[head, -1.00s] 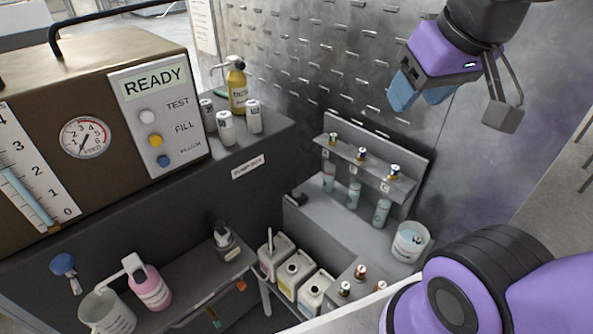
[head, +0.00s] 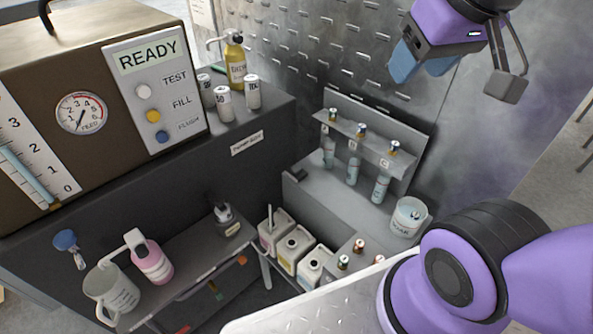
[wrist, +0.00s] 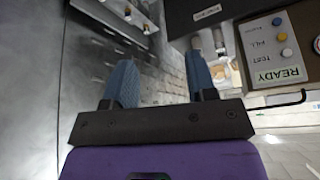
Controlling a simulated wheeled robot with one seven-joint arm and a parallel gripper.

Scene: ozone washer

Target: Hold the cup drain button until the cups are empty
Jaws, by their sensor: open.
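My gripper (head: 420,67) is open and empty, raised in front of the slotted metal wall at upper right. Its two blue fingers also show in the wrist view (wrist: 161,85). The brown machine's control panel (head: 154,85) reads READY and has a white TEST button (head: 143,91), a yellow FILL button (head: 153,116) and a blue button (head: 162,137). The gripper is well apart from this panel. Lettered tubes (head: 352,171) hang at a grey rack (head: 372,150). A small black part (head: 299,174) sits at the rack's left end. I cannot tell which part is the cup drain button.
A yellow pump bottle (head: 236,62) and white containers (head: 223,104) stand on the dark cabinet. Below are a jug (head: 112,290), a pink bottle (head: 153,263) and several jerrycans (head: 293,249). A white bucket (head: 408,217) stands right of the rack. The space around my gripper looks clear.

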